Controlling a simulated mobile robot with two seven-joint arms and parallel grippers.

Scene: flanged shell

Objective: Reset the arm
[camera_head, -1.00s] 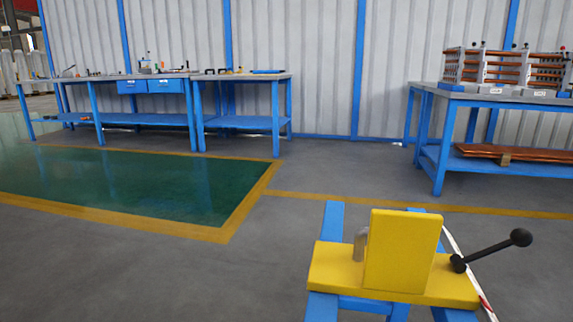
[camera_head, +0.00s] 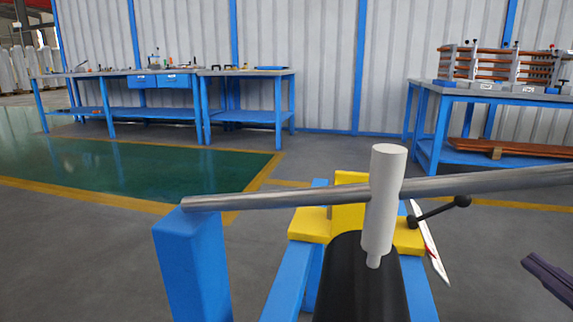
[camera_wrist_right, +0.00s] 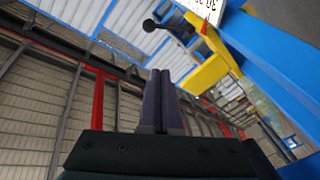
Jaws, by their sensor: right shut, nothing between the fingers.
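My right gripper (camera_head: 531,264) comes in at the lower right edge of the head view, dark and only partly in frame. In the right wrist view its two dark fingers (camera_wrist_right: 160,78) lie together with nothing between them. It is apart from the yellow fixture (camera_head: 310,224), which sits on a blue stand (camera_head: 290,285) and carries a black ball-ended lever (camera_head: 437,210). The fixture also shows in the right wrist view (camera_wrist_right: 206,73), beyond the fingertips. My left gripper is not in view.
A long metal bar (camera_head: 290,198) with a pale upright cylinder (camera_head: 382,205) crosses the foreground above a black cylinder (camera_head: 360,285). A blue post (camera_head: 190,265) stands at its left end. Workbenches (camera_head: 245,73) line the back wall. The floor between is clear.

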